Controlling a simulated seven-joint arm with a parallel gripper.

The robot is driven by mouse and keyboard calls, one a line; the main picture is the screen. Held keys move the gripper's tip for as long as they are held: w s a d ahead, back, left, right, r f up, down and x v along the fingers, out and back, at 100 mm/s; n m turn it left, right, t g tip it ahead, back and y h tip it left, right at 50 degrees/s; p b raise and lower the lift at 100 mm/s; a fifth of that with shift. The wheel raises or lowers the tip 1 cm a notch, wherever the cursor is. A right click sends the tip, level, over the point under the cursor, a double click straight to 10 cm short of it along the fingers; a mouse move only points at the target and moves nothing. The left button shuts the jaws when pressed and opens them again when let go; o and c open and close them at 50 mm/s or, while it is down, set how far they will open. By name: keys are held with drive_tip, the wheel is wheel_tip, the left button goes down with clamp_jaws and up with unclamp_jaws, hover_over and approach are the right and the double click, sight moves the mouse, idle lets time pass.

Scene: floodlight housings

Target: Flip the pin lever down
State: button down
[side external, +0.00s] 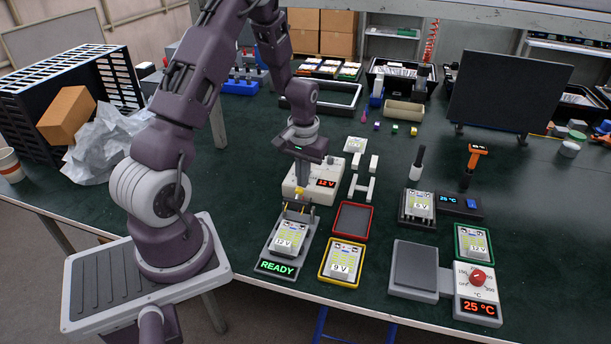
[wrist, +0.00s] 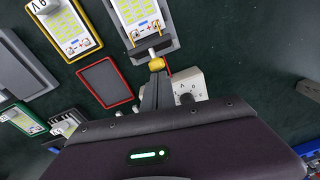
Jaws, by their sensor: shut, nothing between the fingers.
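The test fixture (side external: 265,266) with the green READY display stands near the front of the table. A 12 V floodlight board (side external: 289,240) lies in it, its yellow cells visible in the wrist view (wrist: 138,12). At its back end is the pin lever with a yellow knob (side external: 299,193); the lever appears to stand up. In the wrist view the knob (wrist: 156,64) is right at my fingertips. My gripper (side external: 300,184) is shut and empty, pointing down behind the knob (wrist: 157,74). I cannot tell whether the fingers touch it.
A white power box (side external: 327,183) reading 12 V stands close behind the gripper. A red-rimmed tray (side external: 370,221) is empty to the right of the fixture. A yellow-rimmed tray (side external: 324,277) holds a 9 V board. A grey pad (side external: 415,268) and dial unit (side external: 477,307) are farther right.

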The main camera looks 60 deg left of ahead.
sight(298, 197)
drive_tip(key=shift+s+d+r+t+y, duration=0.15)
drive_tip(key=shift+s+d+t+y, duration=0.15)
drive_tip(key=shift+s+d+t, duration=0.15)
drive_tip(key=shift+s+d, duration=1.05)
drive_tip(key=shift+s+d+f, duration=0.25)
drive_tip(key=shift+s+d, duration=0.4)
drive_tip(key=shift+s, duration=0.05)
drive_tip(key=shift+r, duration=0.1)
drive_tip(key=shift+r, duration=0.7)
